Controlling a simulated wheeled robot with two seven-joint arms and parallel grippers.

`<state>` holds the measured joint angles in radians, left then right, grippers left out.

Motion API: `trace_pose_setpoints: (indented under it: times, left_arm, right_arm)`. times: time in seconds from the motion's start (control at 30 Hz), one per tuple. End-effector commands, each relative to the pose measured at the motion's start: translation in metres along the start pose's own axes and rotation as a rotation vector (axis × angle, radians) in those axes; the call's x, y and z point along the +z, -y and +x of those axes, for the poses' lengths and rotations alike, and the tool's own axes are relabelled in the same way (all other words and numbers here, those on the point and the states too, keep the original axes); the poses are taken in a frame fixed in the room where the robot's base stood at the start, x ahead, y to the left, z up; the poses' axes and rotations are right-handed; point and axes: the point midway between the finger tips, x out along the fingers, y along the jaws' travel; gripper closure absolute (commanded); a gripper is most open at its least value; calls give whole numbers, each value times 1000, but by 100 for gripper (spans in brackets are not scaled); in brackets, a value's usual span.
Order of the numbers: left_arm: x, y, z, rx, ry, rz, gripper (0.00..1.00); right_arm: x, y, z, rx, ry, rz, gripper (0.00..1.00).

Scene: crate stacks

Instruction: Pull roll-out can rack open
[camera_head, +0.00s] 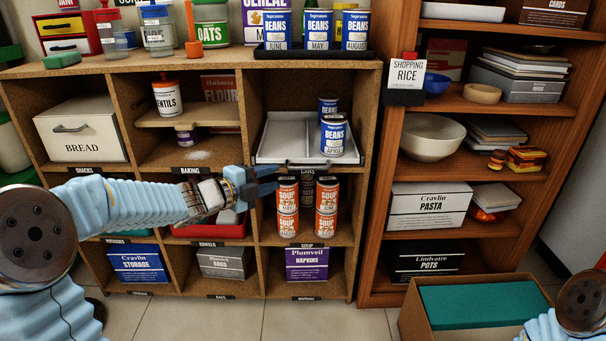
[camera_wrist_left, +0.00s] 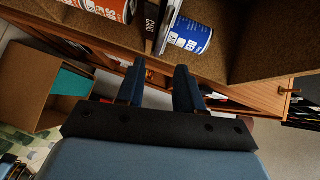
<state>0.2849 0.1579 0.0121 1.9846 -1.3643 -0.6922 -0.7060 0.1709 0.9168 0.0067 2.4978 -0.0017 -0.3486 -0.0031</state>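The roll-out can rack (camera_head: 283,134) is a white tray in the middle-right compartment of the brown shelf, above a "CANS" label. Two blue-and-white beans cans (camera_head: 333,139) stand at its right side. A dark bar (camera_head: 320,163) runs along its front edge. My left gripper (camera_head: 277,179) is in front of the shelf, just below the left part of that bar. Its two dark blue fingers (camera_wrist_left: 159,78) are apart with nothing between them in the left wrist view. The "CANS" label (camera_wrist_left: 152,22) and a beans can (camera_wrist_left: 187,36) lie beyond the fingertips there. My right gripper is out of view.
Red soup cans (camera_head: 287,208) stand in the compartment below, close to my left fingers. A wooden bookcase (camera_head: 373,215) stands to the right. An open cardboard box (camera_head: 412,322) with a green content sits on the floor at lower right. Bare tiles lie before the shelf.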

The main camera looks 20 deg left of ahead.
Motion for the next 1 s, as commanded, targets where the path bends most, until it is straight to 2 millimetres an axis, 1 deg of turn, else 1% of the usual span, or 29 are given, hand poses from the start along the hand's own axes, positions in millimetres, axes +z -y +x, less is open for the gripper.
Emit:
trace_pose_setpoints:
  times: [0.03, 0.2, 0.3, 0.43, 0.6, 0.9, 0.97, 1.0]
  left_arm:
    - [-1, -2, 12, 1, -4, -1, 64]
    - [-1, -2, 54, 1, -3, -4, 64]
    - [-1, -2, 75, 2, -3, -5, 64]
    - [0, -1, 96, 1, -1, -6, 64]
    - [-1, -1, 110, 1, -1, -7, 64]
    - [-1, -1, 111, 1, 0, -7, 64]
    - [0, -1, 111, 1, 0, -7, 73]
    - [0, -1, 111, 1, 0, -7, 79]
  right_arm:
    - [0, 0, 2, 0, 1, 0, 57]
    - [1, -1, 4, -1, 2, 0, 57]
    - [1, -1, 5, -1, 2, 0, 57]
    - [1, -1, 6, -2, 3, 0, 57]
    - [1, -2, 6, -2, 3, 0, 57]
    - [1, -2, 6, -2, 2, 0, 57]
    - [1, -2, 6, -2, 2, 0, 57]
    - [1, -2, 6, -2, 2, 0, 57]
